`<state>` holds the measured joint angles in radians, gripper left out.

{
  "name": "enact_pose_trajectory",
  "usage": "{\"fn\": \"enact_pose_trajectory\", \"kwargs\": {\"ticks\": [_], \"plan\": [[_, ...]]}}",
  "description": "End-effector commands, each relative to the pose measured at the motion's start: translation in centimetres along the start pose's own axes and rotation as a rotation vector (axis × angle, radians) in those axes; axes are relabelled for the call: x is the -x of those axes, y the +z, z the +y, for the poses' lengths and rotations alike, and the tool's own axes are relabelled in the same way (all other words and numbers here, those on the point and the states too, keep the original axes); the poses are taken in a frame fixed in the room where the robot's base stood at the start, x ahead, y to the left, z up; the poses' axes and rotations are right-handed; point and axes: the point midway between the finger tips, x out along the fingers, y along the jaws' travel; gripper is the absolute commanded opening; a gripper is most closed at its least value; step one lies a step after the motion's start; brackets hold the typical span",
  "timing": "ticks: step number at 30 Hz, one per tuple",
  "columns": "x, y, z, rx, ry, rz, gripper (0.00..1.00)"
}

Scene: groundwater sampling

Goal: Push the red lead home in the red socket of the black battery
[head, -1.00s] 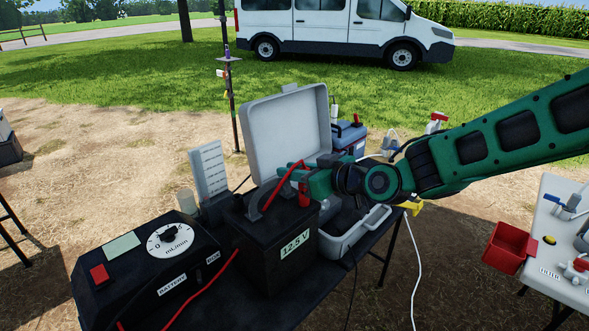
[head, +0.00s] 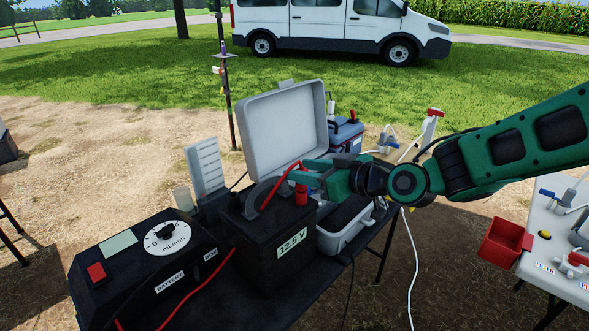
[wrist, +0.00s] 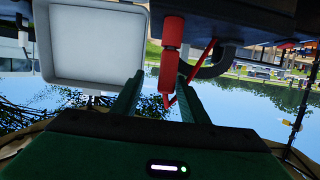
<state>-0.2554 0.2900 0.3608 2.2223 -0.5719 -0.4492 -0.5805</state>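The black battery (head: 258,238) stands on the dark table, with a 12.5 V label on its front. The red socket (head: 301,194) rises from its top at the right; in the wrist view the socket (wrist: 173,30) hangs from above. The red lead (head: 268,192) arches over the battery top, and its red plug (wrist: 167,78) lines up with the socket. My gripper (head: 299,172) is open at plug height.
An open pale case (head: 286,128) stands close behind the battery, its lid upright. A black control box (head: 150,262) with a dial is to the left. A red bin (head: 503,243) hangs by the white table at right.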

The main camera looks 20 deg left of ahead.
Motion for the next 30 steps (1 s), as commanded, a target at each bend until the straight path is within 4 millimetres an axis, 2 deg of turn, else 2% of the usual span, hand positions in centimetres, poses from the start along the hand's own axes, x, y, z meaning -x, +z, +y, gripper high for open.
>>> {"fn": "enact_pose_trajectory", "kwargs": {"ticks": [3, 9, 14, 25, 28, 30], "plan": [[2.3, 0.0, 0.3, 0.0, 0.005, 0.0, 0.4], [4.9, 0.0, 0.3, 0.0, 0.005, 0.001, 0.4], [5.6, 0.0, 0.3, 0.0, 0.004, 0.002, 0.4], [5.8, 0.1, 0.5, 0.0, 0.007, -0.005, 0.4], [6.9, 1.1, 1.7, -0.003, 0.033, -0.047, 0.4], [8.5, 2.5, 3.3, -0.013, 0.068, -0.11, 0.4]]}}
